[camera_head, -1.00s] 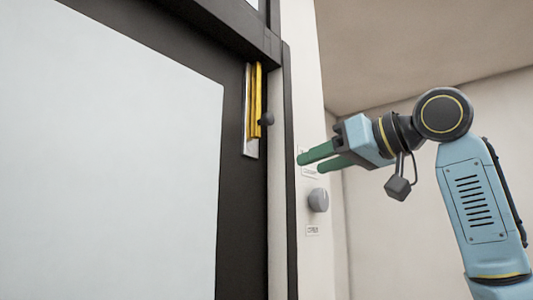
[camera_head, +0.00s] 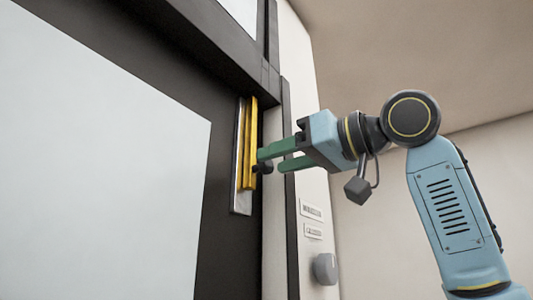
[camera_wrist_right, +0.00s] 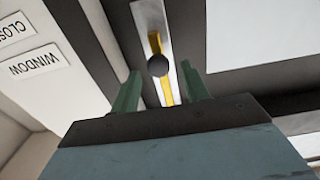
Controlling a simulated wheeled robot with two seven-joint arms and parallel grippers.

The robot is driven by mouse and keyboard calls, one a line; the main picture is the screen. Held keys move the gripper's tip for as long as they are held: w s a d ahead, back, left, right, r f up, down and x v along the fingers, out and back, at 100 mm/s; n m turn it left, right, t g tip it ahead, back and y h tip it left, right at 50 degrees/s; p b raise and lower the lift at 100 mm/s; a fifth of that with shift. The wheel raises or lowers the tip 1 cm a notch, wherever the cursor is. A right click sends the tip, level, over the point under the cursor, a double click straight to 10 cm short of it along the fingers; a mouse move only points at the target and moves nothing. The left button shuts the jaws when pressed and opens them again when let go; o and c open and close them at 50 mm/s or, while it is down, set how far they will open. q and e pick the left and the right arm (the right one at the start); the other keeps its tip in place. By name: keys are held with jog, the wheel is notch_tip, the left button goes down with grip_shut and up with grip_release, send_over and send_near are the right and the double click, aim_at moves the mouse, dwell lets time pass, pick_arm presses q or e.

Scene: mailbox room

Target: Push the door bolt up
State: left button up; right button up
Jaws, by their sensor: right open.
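The door bolt is a yellow bar (camera_head: 250,145) on a pale metal plate (camera_head: 240,205), upright near the edge of the dark door frame. Its dark round knob (camera_head: 262,168) sticks out from the bar's lower part. My right gripper (camera_head: 268,160) is open, with its green fingertips close to the knob. In the right wrist view the knob (camera_wrist_right: 157,65) lies between and just beyond the two fingers (camera_wrist_right: 163,85), with the yellow bar (camera_wrist_right: 167,90) behind it. Whether a finger touches the knob I cannot tell. My left gripper is out of view.
The door has a large pale panel (camera_head: 90,170) and a dark frame (camera_head: 225,250). A grey round knob (camera_head: 325,268) and small labels (camera_head: 312,210) are on the white wall strip to the right.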

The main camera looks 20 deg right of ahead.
aim_at(270, 163)
jog(key=x, duration=0.2)
jog(key=shift+w+a+p, duration=0.15)
jog(key=shift+w+p, duration=0.15)
jog(key=shift+w, duration=0.1)
jog(key=shift+w+a, duration=0.15)
jog(key=shift+w, duration=0.1)
jog(key=shift+a, duration=0.1)
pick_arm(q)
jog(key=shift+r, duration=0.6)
pick_arm(e)
grip_shut()
